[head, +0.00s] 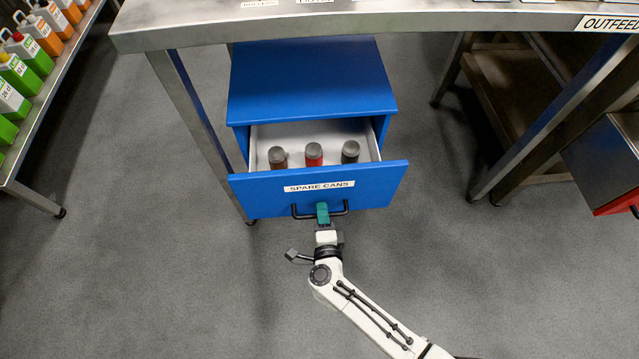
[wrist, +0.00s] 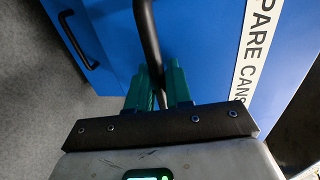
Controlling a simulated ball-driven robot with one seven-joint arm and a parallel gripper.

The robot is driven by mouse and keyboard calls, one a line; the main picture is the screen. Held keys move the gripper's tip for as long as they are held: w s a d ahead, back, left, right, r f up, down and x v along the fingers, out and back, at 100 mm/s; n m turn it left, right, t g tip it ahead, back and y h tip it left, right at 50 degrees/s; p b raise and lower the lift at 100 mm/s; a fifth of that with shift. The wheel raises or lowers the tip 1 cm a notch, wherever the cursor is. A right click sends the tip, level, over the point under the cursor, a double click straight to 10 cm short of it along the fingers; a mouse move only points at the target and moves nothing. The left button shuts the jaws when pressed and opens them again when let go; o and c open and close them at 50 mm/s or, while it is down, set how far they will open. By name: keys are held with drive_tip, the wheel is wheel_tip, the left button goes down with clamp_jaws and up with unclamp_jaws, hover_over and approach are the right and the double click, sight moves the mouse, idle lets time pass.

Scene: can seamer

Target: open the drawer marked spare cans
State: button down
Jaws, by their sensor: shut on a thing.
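The blue drawer marked SPARE CANS (head: 265,192) is pulled partway out of the blue cabinet (head: 310,85) under the steel table. Three cans stand in it: a brown one (head: 278,158), a red one (head: 314,155) and a dark one (head: 350,152). Its black bar handle (head: 340,210) is on the front below the label. My gripper (head: 322,207) is at the middle of the handle. In the wrist view its green fingers (wrist: 160,86) are closed around the handle bar (wrist: 148,35), beside the white label (wrist: 258,45).
The steel table (head: 370,25) overhangs the cabinet, with a leg (head: 195,115) close on its left. A rack of coloured jugs (head: 25,65) stands at far left. A lower steel shelf (head: 515,110) is at right. The grey floor before the drawer is clear apart from my arm.

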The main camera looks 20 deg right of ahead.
drive_tip(key=f+p+v, duration=0.1)
drive_tip(key=f+v, duration=0.2)
drive_tip(key=v, duration=1.1)
drive_tip(key=shift+s+a+p, duration=0.2)
drive_tip(key=shift+s+p, duration=0.15)
drive_tip(key=shift+s, duration=0.15)
drive_tip(key=c, duration=1.2)
unclamp_jaws()
drive_tip(key=shift+c, duration=0.2)
drive_tip(key=p+v, duration=0.1)
drive_tip(key=v, duration=0.9)
drive_tip(key=shift+s, duration=0.35)
drive_tip(key=shift+a, duration=0.15)
